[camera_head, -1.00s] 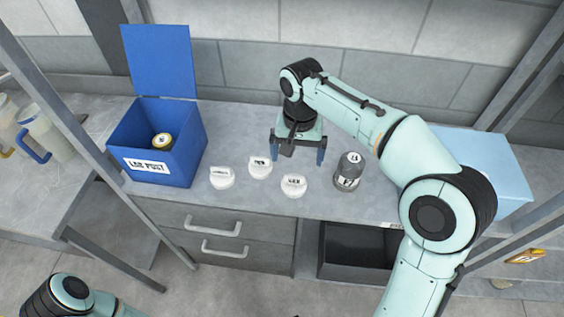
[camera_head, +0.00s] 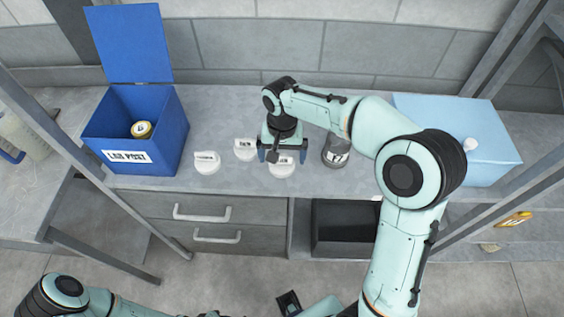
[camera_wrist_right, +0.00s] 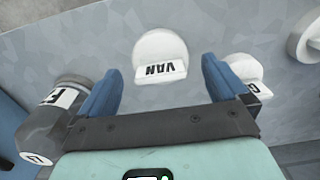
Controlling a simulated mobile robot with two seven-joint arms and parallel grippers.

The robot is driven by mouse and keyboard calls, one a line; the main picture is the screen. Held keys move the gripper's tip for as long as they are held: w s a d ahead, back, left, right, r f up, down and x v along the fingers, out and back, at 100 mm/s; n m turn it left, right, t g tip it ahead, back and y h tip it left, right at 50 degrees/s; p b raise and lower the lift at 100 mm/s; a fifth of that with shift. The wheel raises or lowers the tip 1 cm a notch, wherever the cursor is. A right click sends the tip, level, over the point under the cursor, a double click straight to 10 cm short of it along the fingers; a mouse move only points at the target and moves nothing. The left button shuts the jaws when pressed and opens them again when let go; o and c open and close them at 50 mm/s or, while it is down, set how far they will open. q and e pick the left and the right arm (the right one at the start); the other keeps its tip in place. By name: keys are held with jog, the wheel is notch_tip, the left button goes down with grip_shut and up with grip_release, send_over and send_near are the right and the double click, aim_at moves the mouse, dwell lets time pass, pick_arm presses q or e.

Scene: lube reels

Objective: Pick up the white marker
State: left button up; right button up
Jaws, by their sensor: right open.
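Several white round markers with raised labelled grips sit on the grey bench. The nearest to my right gripper (camera_head: 282,157) is the white marker labelled VAN (camera_wrist_right: 160,55); in the head view this marker (camera_head: 281,171) is partly covered by the gripper. Two other white markers (camera_head: 207,162) and (camera_head: 245,149) stand to its left. My right gripper is open and empty, its blue fingers pointing down over the VAN marker. In the right wrist view the marker shows between and beyond the fingertips (camera_wrist_right: 159,70).
A dark grey labelled bottle (camera_head: 337,151) stands close right of the gripper. An open blue box (camera_head: 163,147) with a round item (camera_head: 141,129) inside is at left. A light blue box (camera_head: 490,130) stands at right, behind my arm. Drawers (camera_head: 205,211) are below.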

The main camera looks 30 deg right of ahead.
notch_tip(320, 180, down, 2)
jog(key=shift+f, duration=0.1)
jog(key=c, duration=1)
jog(key=shift+r, duration=0.2)
